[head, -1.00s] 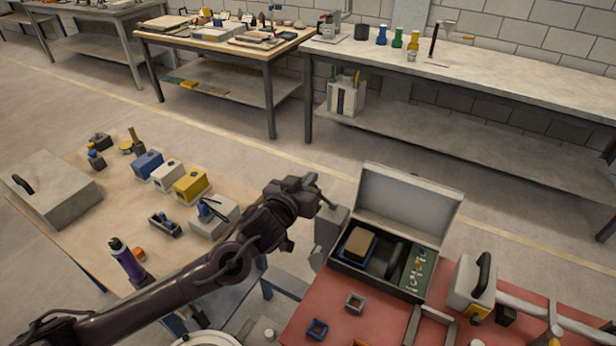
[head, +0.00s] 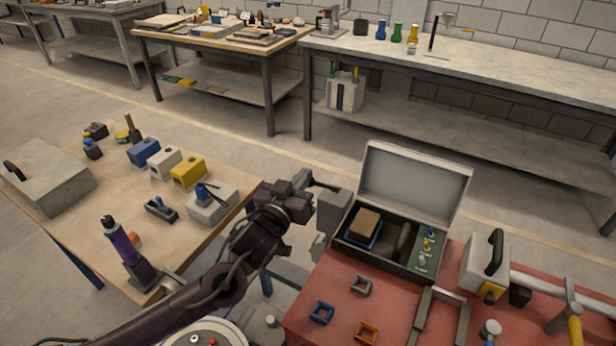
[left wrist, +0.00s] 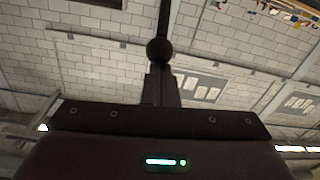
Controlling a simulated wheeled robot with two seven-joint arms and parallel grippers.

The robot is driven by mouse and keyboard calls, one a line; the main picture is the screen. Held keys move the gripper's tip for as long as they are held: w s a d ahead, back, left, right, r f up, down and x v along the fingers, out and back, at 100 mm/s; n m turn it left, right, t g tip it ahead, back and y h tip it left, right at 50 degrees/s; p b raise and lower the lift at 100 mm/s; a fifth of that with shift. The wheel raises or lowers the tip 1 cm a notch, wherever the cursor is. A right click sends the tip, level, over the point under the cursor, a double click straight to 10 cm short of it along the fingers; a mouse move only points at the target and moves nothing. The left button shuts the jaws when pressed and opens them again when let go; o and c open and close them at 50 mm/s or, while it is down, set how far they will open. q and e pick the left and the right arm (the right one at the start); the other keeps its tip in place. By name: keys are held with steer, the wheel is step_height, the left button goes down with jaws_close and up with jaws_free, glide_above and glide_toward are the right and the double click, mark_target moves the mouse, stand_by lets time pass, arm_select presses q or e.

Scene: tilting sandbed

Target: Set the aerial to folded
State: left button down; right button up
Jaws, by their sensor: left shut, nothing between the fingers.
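My left gripper (head: 313,184) is shut and empty, close to the upper left of a grey box (head: 335,211) beside the open case. In the left wrist view a thin dark rod with a round knob (left wrist: 160,50), which looks like the aerial, stands straight ahead of the shut fingers (left wrist: 161,86). I cannot tell whether the fingers touch the knob. In the head view the aerial is too small and too close to the dark gripper to make out its angle. My right gripper is not in view.
The open case (head: 405,215) stands on the red table (head: 335,290) with small square frames and a hammer (head: 573,325). Floor shows between the tables.

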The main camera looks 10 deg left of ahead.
arm_select(q)
steer(key=s+a+f+t+h+b, duration=0.1)
steer(key=s+a+f+t+b, duration=0.1)
steer(key=s+f+b, duration=0.4)
steer(key=shift+f+t+b, duration=0.9)
steer(key=shift+f+b, duration=1.45)
steer(key=shift+b, duration=0.85)
